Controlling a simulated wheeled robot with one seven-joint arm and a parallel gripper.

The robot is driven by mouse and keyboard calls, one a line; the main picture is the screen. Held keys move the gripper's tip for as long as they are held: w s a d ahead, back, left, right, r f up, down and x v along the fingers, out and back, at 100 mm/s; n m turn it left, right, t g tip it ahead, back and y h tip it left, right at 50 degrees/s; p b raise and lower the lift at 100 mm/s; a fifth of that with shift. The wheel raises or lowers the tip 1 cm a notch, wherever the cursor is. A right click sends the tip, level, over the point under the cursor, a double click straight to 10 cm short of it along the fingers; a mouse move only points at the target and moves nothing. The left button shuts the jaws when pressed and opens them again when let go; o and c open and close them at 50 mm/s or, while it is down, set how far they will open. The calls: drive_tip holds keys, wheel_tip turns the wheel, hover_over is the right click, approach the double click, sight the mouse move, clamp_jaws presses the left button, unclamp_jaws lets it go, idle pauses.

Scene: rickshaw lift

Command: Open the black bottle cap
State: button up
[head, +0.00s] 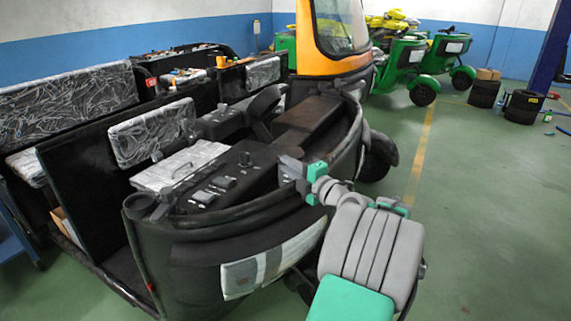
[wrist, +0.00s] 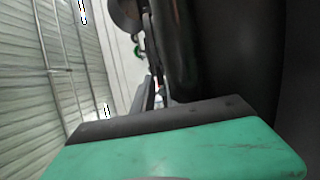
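The task's black bottle cap cannot be made out with certainty. In the head view a small black knob (head: 245,159) stands on the dark panel of the black vehicle, and a round black cap-like part (head: 140,203) sits at its near left corner. My gripper (head: 288,168) is to the right of both, beside the vehicle's right rim, and touches neither. In the wrist view its green and dark grey body fills the bottom, with a large black surface at the right. No held thing is visible, and the finger gap is unclear.
The black vehicle (head: 190,255) with plastic-wrapped seats fills the left and middle. An orange cab (head: 338,35) rises behind it. Green vehicles (head: 402,60) and stacked tyres (head: 523,107) stand farther back. Green floor (head: 480,210) is clear on the right.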

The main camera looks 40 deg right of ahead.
drive_tip(key=shift+w, duration=0.2)
clamp_jaws()
drive_tip(key=shift+a, duration=0.1)
idle(1.1)
